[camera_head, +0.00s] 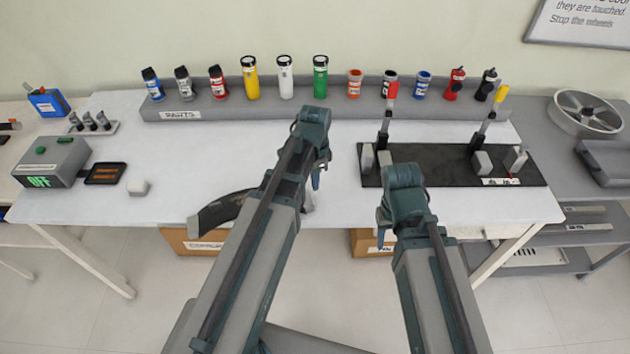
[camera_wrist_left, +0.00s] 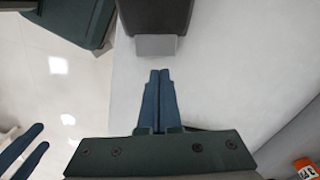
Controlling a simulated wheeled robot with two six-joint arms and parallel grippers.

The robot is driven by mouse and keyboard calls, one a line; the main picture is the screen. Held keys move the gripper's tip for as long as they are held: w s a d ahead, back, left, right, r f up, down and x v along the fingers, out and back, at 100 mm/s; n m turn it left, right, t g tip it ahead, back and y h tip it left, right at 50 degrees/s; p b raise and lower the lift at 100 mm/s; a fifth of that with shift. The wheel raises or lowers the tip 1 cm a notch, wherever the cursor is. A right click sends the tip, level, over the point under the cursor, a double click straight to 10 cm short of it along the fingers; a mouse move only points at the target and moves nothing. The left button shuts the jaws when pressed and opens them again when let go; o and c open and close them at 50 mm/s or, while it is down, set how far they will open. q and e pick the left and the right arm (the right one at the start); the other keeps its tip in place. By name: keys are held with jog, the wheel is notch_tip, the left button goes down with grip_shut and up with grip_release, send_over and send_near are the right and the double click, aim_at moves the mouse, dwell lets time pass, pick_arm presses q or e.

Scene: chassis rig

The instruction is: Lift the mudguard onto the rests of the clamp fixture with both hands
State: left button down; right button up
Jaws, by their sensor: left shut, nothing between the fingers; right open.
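The mudguard (camera_head: 222,208) is a dark grey curved piece at the table's front edge, its middle hidden behind my left arm. Its lighter end tab shows right of that arm and in the left wrist view (camera_wrist_left: 156,46). My left gripper (camera_head: 316,186) is shut and empty; in the left wrist view its fingertips (camera_wrist_left: 160,73) point at the tab, with a small gap in the picture. My right gripper (camera_head: 381,240) is open and empty in front of the table edge, below the fixture. The clamp fixture (camera_head: 450,178) is a black plate with grey blocks and red- and yellow-handled clamps.
A grey rack (camera_head: 225,107) with several bottles and cans runs along the back. A control box (camera_head: 52,162), dark tray (camera_head: 105,173) and white block (camera_head: 138,188) are at left. A wheel rim (camera_head: 585,113) lies at right. Cardboard boxes (camera_head: 200,242) stand below.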

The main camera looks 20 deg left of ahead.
pick_arm(q)
notch_tip(320, 180, up, 8)
jog(key=p, duration=0.6)
pick_arm(e)
notch_tip(320, 180, up, 8)
jog(key=shift+f, duration=0.15)
pick_arm(q)
jog(key=c, duration=1.5)
grip_release()
jog(key=shift+f, duration=0.1)
jog(key=shift+c, duration=0.2)
pick_arm(e)
jog(key=shift+o, duration=0.3)
